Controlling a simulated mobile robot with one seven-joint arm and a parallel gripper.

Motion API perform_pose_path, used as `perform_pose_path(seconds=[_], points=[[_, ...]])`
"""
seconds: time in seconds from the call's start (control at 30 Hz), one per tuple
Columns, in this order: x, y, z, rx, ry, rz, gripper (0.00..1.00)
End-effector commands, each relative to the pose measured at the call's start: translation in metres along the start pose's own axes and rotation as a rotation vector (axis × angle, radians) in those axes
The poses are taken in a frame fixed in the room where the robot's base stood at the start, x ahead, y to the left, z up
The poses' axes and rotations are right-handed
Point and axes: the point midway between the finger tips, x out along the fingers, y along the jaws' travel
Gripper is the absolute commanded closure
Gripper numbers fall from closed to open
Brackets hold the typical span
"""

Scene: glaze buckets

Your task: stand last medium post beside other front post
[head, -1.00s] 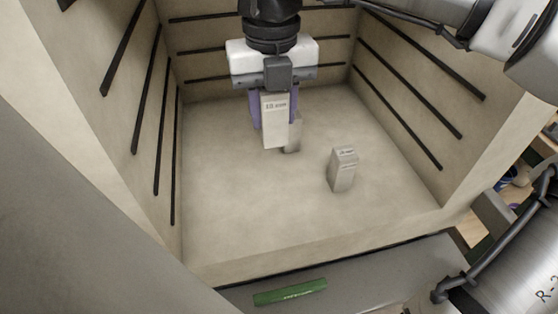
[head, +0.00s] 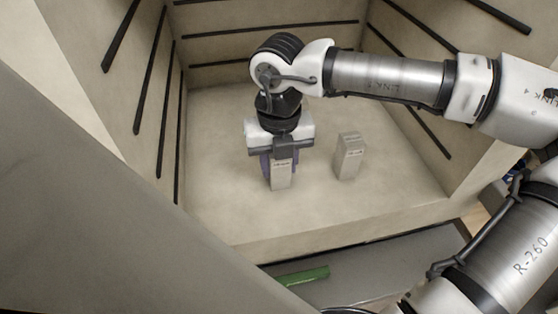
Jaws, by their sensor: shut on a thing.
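A light grey medium post (head: 281,174) is in my gripper (head: 279,165), in the left middle of the kiln-like chamber in the head view. My gripper is shut on it from above, with purple fingers at its sides. The held post is upright and low over the chamber floor; I cannot tell whether its foot touches the floor. Another post (head: 348,158) stands upright on the floor to the right, with a clear gap between the two. The post seen behind earlier is hidden by my gripper and wrist.
The chamber floor (head: 370,205) is bare in front of and around the right post. Walls with dark horizontal grooves (head: 270,28) enclose the left, back and right. A green bar (head: 303,275) lies on the grey surface outside the front edge.

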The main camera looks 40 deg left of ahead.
Motion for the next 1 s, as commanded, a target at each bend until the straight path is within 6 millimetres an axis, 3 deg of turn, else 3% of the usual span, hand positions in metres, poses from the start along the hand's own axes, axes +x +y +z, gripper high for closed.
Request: perform_pose_path(seconds=[0.33,0.37,0.5,0.83,1.0], points=[[0.004,0.000,0.000,0.000,-0.001,0.000,0.96],[0.002,0.000,0.000,0.000,0.000,-0.001,0.60],[0.002,0.000,0.000,0.000,0.000,0.000,0.42],[-0.001,0.000,0.000,0.000,0.000,0.000,0.42],[-0.019,-0.001,0.001,0.002,-0.003,-0.002,0.42]])
